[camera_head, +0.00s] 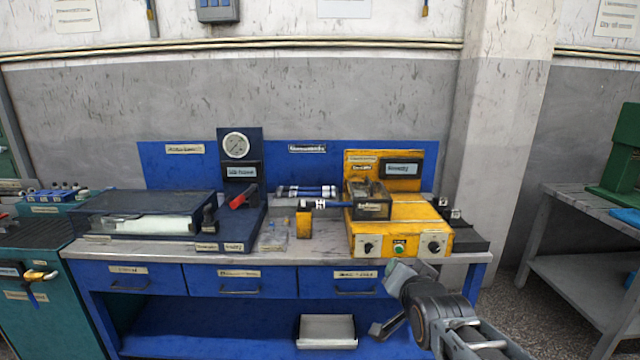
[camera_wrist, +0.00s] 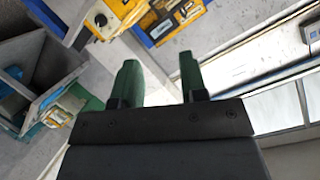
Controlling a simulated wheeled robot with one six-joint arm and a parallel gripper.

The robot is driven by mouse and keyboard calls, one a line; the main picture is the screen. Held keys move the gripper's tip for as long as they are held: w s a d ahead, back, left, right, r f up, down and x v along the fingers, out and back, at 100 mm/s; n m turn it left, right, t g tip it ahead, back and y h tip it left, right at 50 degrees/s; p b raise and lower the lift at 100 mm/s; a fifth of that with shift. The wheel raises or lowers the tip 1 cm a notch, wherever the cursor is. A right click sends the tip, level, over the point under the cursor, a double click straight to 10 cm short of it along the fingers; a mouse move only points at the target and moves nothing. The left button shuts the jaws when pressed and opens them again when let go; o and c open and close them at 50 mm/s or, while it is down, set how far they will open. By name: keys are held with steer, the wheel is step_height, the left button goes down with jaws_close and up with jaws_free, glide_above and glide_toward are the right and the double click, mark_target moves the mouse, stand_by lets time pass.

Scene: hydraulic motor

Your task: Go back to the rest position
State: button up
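My gripper (camera_wrist: 160,72) shows in the wrist view with its two green fingers apart and nothing between them. In the head view my gripper (camera_head: 397,272) and arm are at the lower right, in front of the blue workbench (camera_head: 234,280). From this view the gripper overlaps the bench's front edge, below the yellow machine (camera_head: 400,232). I see no contact between the gripper and the bench, but the exact gap cannot be told. The wrist view looks off at a slant across the room.
On the bench are a blue station with a pressure gauge (camera_head: 236,145), a clear-covered unit (camera_head: 140,213) and a small yellow block (camera_head: 304,224). A grey tray (camera_head: 327,331) is on the lower shelf. A grey table (camera_head: 585,225) stands right. Floor between them is clear.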

steer(key=s+f+n+g+p, duration=0.4)
steer(key=s+g, duration=0.2)
steer(key=s, duration=0.1)
steer(key=s+r+n+g+p, duration=0.2)
steer(key=s+r+g+p, duration=0.2)
steer(key=s+p, duration=0.4)
steer(key=shift+s+a+r+g, duration=0.3)
steer(key=shift+s+r, duration=0.1)
steer(key=shift+r, duration=0.15)
stand_by(0.7)
